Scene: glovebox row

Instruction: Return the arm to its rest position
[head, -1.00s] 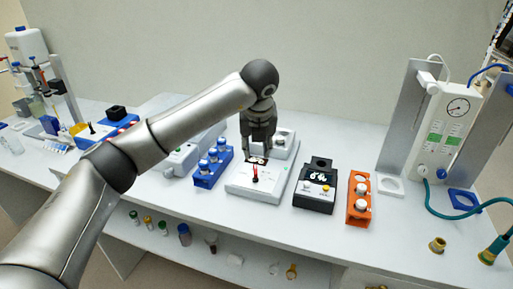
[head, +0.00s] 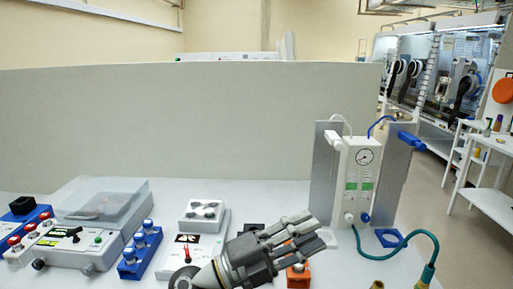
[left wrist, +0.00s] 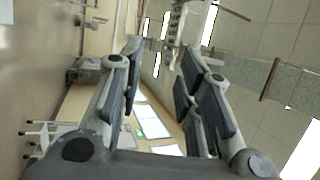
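My left gripper (head: 312,231) is in the lower middle of the head view, raised in front of the bench and pointing right. Its fingers are apart and nothing is between them. The left wrist view also shows the spread, empty fingers (left wrist: 160,65), with the room tilted behind them. The gripper hides most of the black device and part of the orange rack (head: 298,277). My right gripper is in neither view.
A white switch unit (head: 207,250) and a blue vial rack (head: 128,270) stand left of the gripper. A clear-lidded box (head: 100,205) is farther left. A gauge panel (head: 361,180) with a green hose (head: 408,236) stands at right.

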